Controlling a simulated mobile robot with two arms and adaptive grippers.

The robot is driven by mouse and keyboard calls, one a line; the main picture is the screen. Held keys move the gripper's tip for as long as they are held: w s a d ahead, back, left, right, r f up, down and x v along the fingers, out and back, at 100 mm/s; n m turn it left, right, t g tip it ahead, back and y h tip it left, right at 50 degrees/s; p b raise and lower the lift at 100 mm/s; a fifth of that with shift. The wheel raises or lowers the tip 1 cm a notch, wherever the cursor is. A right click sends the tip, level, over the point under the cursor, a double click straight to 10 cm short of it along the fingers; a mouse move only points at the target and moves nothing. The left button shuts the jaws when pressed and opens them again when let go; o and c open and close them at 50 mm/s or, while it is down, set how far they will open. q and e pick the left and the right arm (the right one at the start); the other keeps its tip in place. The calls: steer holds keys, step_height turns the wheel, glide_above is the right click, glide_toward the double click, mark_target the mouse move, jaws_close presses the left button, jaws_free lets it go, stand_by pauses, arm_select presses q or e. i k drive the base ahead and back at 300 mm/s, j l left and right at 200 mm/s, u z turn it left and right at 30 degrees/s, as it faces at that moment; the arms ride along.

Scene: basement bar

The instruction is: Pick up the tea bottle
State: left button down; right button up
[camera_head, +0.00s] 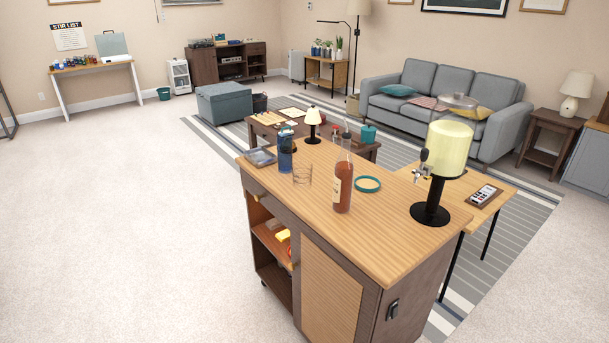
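A bottle with a clear neck and reddish-brown contents (343,192) stands upright on the wooden top of the bar cart (300,210). It looks like the tea bottle, but its label is too small to read. A clear glass (302,173) stands to its left and a round teal-rimmed coaster or dish (367,184) lies to its right. Neither of my grippers is in view, and nothing is seen touching the bottle.
On the cart top, a blue bottle (285,151) and a small tray (261,157) are at the far left, and a yellow drink dispenser (447,158) is at the right. Open carpet (130,220) lies left of the cart. A side table with a card reader (484,195) stands behind right.

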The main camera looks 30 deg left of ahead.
mark_target(344, 167)
steer(key=u, duration=0.3)
steer(key=i+l+u, duration=0.15)
steer(key=u, duration=0.3)
steer(key=i+l+u, duration=0.1)
steer(key=u, duration=0.3)
steer(key=l+u, duration=0.6)
steer(key=u, duration=0.25)
steer(key=i, duration=0.05)
